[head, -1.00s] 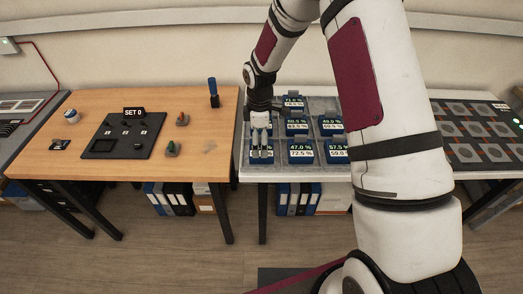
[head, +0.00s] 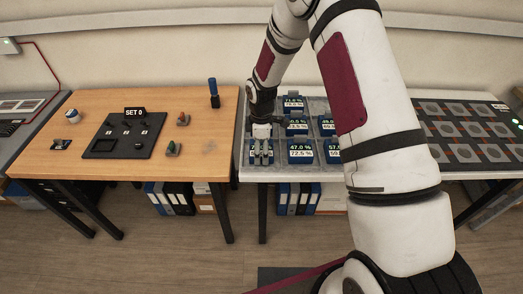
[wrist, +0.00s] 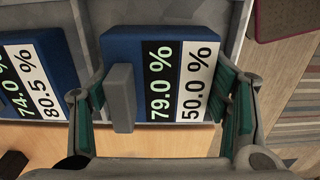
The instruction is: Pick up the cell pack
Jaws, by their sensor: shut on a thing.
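The cell pack (wrist: 140,45) is a blue block with a label reading 79.0 % and 50.0 %. It fills the middle of the wrist view, with a grey block-like part (wrist: 122,98) on its left side. My gripper (wrist: 160,96) has one finger on each side of it and is shut on it. In the head view my gripper (head: 262,156) points down at the front left of the grey tray (head: 270,184) and hides most of this pack. I cannot tell whether the pack is clear of the tray floor.
Other blue packs stand in the tray, including one reading 47.0 % (head: 300,152) just right of my gripper. The wooden table (head: 60,105) on the left holds a dark SET 0 panel (head: 125,143). A dark rack (head: 465,130) lies at right. My arm hides the tray's right side.

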